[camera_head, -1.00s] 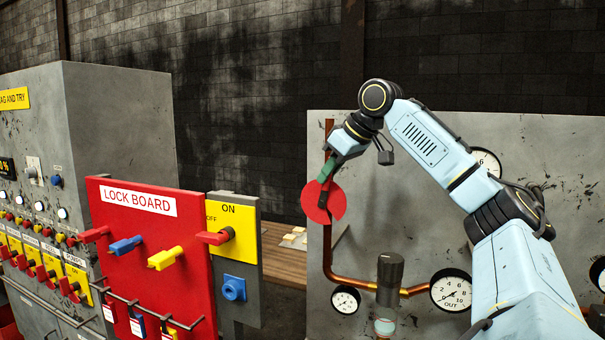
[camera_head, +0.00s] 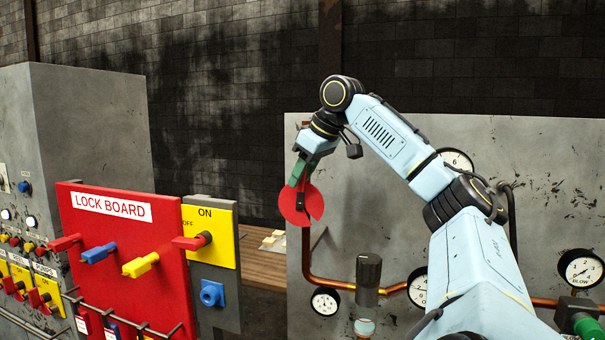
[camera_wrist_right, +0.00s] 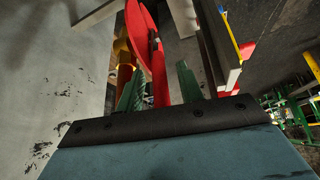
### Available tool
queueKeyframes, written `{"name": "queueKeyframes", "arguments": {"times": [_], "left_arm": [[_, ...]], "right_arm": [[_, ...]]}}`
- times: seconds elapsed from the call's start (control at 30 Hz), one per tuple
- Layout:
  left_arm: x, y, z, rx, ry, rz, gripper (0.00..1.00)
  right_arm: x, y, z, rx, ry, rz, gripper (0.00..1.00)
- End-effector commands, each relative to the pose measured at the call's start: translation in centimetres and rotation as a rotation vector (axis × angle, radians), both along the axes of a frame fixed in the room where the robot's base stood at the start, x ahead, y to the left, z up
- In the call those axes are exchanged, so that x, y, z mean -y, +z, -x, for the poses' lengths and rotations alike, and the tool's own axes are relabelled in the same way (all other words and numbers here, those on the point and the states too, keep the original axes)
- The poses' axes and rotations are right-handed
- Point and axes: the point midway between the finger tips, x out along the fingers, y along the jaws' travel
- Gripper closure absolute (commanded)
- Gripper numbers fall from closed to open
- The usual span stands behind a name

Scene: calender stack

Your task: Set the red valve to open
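The red valve (camera_head: 294,208) is a flat red disc with a cut-out at its lower right, on a copper pipe at the left of the grey panel. My right gripper (camera_head: 299,173) reaches it from above, its green fingers overlapping the disc's upper part. In the right wrist view the red valve's disc (camera_wrist_right: 146,38) stands edge-on, and a red handle (camera_wrist_right: 159,76) lies between my two green fingers (camera_wrist_right: 158,92). Gaps show beside the handle, so the fingers look apart and not closed on it; contact is hard to tell. My left gripper is out of view.
A red lock board (camera_head: 130,250) with coloured handles stands at left, beside a yellow ON/OFF switch plate (camera_head: 209,222). The grey panel (camera_head: 400,220) carries gauges, pipes and a dark cylinder (camera_head: 368,271) below the valve. A wooden table (camera_head: 262,268) shows behind.

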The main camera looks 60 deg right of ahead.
Motion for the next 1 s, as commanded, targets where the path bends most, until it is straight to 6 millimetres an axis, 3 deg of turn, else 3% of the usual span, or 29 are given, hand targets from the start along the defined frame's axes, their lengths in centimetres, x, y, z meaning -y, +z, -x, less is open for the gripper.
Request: {"name": "queueKeyframes", "arguments": {"times": [0.37,0.8,1.0], "left_arm": [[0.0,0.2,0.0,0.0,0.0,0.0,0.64],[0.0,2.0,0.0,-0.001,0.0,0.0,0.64],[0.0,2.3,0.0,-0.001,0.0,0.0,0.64]], "right_arm": [[0.0,0.9,0.4,0.002,-0.002,0.001,0.63],[-0.7,8.9,5.0,0.001,-0.003,0.002,0.63],[-1.0,11.1,6.3,0.0,-0.002,0.001,0.63]]}}
